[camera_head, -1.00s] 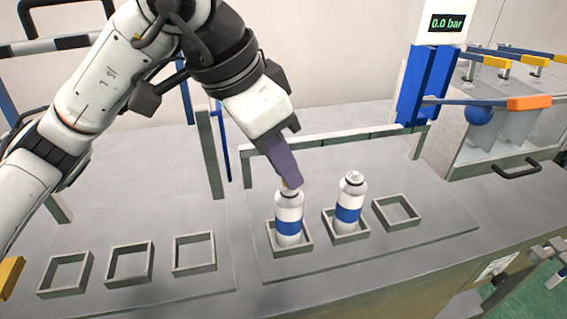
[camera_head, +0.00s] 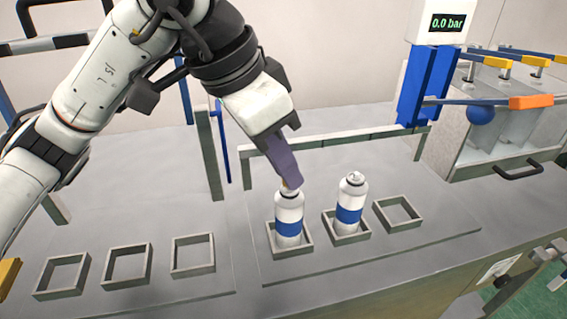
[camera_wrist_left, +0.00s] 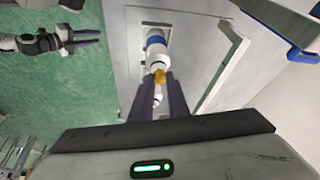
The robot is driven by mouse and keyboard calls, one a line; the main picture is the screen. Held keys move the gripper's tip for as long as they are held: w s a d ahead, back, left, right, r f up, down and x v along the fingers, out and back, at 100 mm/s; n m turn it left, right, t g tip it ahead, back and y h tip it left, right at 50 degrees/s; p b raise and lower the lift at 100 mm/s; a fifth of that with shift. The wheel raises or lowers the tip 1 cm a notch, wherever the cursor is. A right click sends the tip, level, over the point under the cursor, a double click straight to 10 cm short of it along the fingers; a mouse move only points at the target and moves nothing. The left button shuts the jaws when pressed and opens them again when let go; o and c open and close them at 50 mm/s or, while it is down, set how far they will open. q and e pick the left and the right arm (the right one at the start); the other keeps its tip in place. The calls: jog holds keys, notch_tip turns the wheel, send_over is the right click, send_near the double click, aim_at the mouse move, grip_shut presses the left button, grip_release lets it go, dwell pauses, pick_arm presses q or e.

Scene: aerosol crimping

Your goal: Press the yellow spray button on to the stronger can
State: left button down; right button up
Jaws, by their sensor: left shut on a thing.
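Two white cans with blue bands stand upright in square holders, a left can (camera_head: 289,217) and a right can (camera_head: 350,203). My left gripper (camera_head: 290,186) points down over the left can's top. In the left wrist view its two dark fingers (camera_wrist_left: 160,88) are shut on the yellow spray button (camera_wrist_left: 160,75), which lies at the top of a can (camera_wrist_left: 158,53). Whether the button touches the stem I cannot tell. The other can shows partly between the fingers. My right gripper (camera_wrist_left: 86,38) is in the left wrist view, far off, its fingers apart and empty.
An empty holder (camera_head: 418,225) is right of the cans; several empty holders (camera_head: 148,267) stand to the left. A low rail (camera_head: 330,142) runs behind the cans. A blue gauge post (camera_head: 420,100) reads 0.0 bar beside a clear-walled cabinet (camera_head: 500,145).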

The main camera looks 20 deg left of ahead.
pick_arm(q)
jog(key=c, duration=1)
grip_release()
jog(key=shift+c, duration=0.2)
jog(key=shift+r, duration=0.2)
jog(key=shift+r+p, duration=2.25)
jog(key=shift+r, duration=1.1)
jog(key=shift+c, duration=0.3)
